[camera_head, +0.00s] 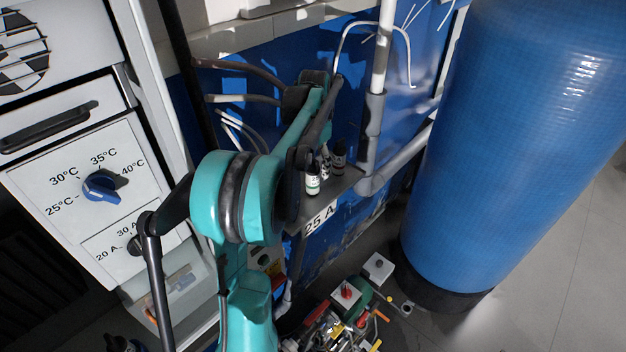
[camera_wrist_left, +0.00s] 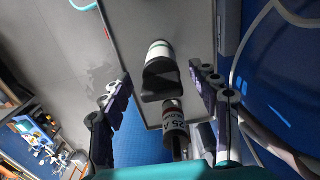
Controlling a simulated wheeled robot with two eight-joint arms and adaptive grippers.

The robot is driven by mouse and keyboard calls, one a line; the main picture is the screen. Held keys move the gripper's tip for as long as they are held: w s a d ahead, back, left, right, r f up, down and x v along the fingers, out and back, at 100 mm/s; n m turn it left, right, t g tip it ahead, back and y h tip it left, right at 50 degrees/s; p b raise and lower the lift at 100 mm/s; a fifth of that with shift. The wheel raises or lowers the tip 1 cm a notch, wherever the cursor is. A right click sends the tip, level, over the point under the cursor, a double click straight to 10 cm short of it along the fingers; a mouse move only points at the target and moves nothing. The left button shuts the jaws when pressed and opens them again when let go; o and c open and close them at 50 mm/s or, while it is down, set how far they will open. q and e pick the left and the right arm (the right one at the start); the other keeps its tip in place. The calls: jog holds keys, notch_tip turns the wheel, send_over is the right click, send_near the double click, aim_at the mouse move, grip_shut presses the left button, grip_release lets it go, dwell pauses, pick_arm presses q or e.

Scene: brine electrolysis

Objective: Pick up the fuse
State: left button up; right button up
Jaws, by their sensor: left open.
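Several small dark-capped, white-banded cylinders, which look like fuses, stand close together on a grey shelf (camera_head: 345,184) with a "25 A" label on its edge. The nearest one (camera_head: 312,184) has a green mark. In the left wrist view, one fuse (camera_wrist_left: 158,70) with a black end and white body lies between my open fingers, with no clear contact. A second fuse (camera_wrist_left: 175,118), with a "25 A" label, shows just below it. My left gripper (camera_wrist_left: 161,73) is open and empty. In the head view my arm hides much of its fingers. My right gripper is out of view.
A large blue tank (camera_head: 520,130) stands at the right. A grey pipe (camera_head: 372,140) rises close behind the shelf, and cables hang on the blue wall. A white cabinet with a blue knob (camera_head: 102,186) is at the left. A cluttered pile (camera_head: 335,325) sits below.

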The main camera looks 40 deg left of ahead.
aim_at(313, 177)
pick_arm(q)
notch_tip(313, 177, down, 5)
jog(key=shift+a+r+p, duration=0.1)
jog(key=shift+a+p, duration=0.05)
jog(key=shift+p, duration=0.25)
jog(key=shift+s, duration=0.1)
grip_shut()
jog(key=shift+r, duration=0.15)
